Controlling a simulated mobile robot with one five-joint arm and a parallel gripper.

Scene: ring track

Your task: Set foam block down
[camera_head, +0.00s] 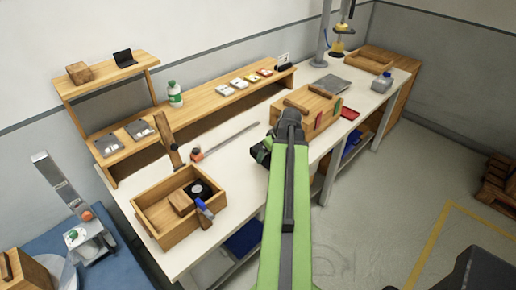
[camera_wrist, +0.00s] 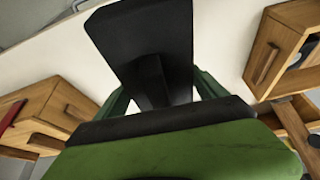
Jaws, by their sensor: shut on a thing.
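The foam block looks like a dark, nearly black block (camera_wrist: 142,38) in the wrist view, held between the green fingers of my gripper (camera_wrist: 165,88). My gripper is shut on it. In the head view, my gripper (camera_head: 262,152) is at the end of my green arm, over the white bench top (camera_head: 232,158). The arm hides much of the gripper, and the block is too small there to pick out clearly. I cannot tell whether the block touches the bench.
An open wooden box (camera_head: 150,222) with several items stands at the bench's left end. A wooden case (camera_head: 298,108) stands just right of my gripper. A long thin bar (camera_head: 232,138) lies behind it. A wooden shelf (camera_head: 215,104) runs along the back.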

